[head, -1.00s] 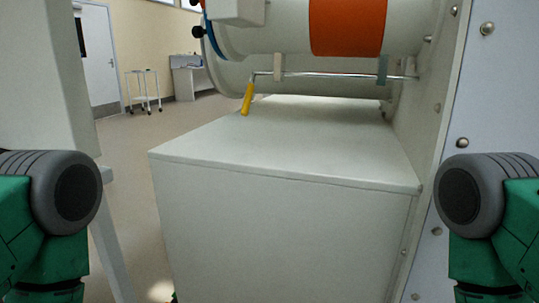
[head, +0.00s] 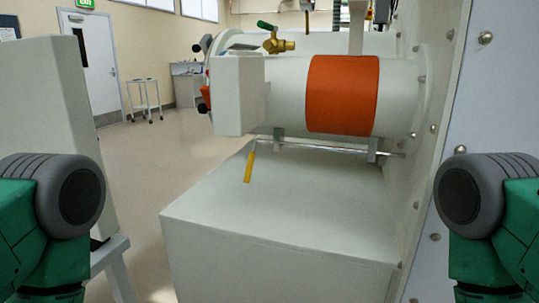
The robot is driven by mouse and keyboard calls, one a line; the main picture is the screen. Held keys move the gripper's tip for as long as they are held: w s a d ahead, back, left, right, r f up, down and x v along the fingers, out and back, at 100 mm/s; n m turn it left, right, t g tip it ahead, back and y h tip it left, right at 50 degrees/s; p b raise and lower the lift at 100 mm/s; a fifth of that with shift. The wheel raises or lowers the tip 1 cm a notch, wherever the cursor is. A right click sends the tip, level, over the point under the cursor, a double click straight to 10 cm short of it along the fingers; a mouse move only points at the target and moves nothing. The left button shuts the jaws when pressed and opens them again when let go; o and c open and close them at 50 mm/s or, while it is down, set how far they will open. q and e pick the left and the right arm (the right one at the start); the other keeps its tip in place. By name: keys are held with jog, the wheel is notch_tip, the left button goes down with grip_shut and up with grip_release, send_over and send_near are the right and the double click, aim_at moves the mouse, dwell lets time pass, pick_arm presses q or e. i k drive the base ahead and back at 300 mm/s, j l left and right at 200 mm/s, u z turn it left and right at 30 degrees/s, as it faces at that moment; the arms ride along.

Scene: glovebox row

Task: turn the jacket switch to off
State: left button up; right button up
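An orange jacket band (head: 342,95) wraps a white horizontal cylinder (head: 404,95) that sticks out from the riveted wall on the right. A white box (head: 238,95) sits at the cylinder's left end. I cannot make out a jacket switch on any face that shows. Green and grey links of my two arms show at the lower left and lower right edges. Both grippers are out of the picture.
A brass valve with a green handle (head: 276,41) stands above the cylinder. A yellow handle (head: 249,167) hangs from a thin rod below it. A white cabinet (head: 290,210) stands underneath. Open floor (head: 150,160) lies to the left, with a small trolley (head: 145,98) farther back.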

aim_at(204, 90)
jog(key=k+j+z, duration=0.25)
jog(key=k+j, duration=0.3)
jog(key=k+j+z, duration=0.2)
jog(key=j, duration=0.3)
jog(key=k+j+z, duration=0.2)
jog(key=j, duration=0.25)
jog(key=k+j+z, duration=0.2)
jog(key=j, duration=0.25)
jog(key=k+j+z, duration=0.2)
jog(key=j, duration=0.2)
jog(key=k+j, duration=0.15)
jog(key=j, duration=0.25)
